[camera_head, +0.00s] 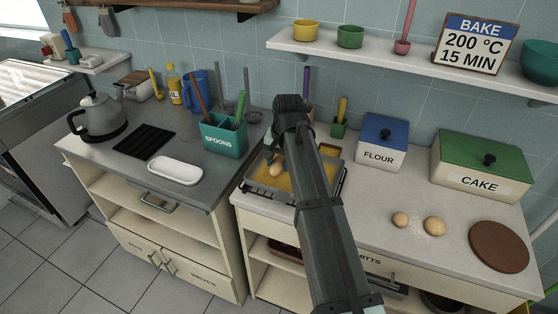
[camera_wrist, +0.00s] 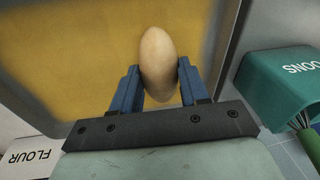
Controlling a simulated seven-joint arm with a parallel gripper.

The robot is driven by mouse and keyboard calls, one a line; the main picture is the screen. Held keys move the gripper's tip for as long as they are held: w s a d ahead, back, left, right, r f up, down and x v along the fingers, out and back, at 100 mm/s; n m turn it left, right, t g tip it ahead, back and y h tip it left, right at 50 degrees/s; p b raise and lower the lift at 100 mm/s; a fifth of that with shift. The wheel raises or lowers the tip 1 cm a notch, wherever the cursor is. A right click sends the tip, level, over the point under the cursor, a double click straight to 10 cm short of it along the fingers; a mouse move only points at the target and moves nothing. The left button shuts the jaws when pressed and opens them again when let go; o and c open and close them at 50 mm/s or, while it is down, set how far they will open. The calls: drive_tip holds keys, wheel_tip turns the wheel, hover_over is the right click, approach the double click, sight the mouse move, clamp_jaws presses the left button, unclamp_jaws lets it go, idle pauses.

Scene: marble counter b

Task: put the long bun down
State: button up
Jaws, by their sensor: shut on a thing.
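The long bun (camera_wrist: 158,62) is a smooth, tan, elongated piece between the two blue fingers of my gripper (camera_wrist: 157,88) in the wrist view. The fingers are shut on it. In the head view the bun (camera_head: 276,170) shows beside my arm, over the baking tray (camera_head: 262,187). The tray has a yellow-brown inside and a grey rim, and its inside (camera_wrist: 75,60) fills much of the wrist view. I cannot tell whether the bun touches the tray. My arm hides the tray's middle and part of its right side.
Two round buns (camera_head: 400,219) (camera_head: 433,226) lie on the floury counter at right, near a brown round board (camera_head: 498,247). A blue-lidded flour box (camera_head: 381,146) and green-lidded cake box (camera_head: 481,165) stand behind. A teal spoons holder (camera_head: 223,137) stands left of the tray.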

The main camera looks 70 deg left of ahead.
drive_tip(key=shift+f, duration=0.1)
drive_tip(key=o, duration=1)
drive_tip(key=shift+o, duration=0.2)
wheel_tip(320, 180, up, 12)
drive_tip(key=d, duration=0.2)
drive_tip(key=shift+w, duration=0.35)
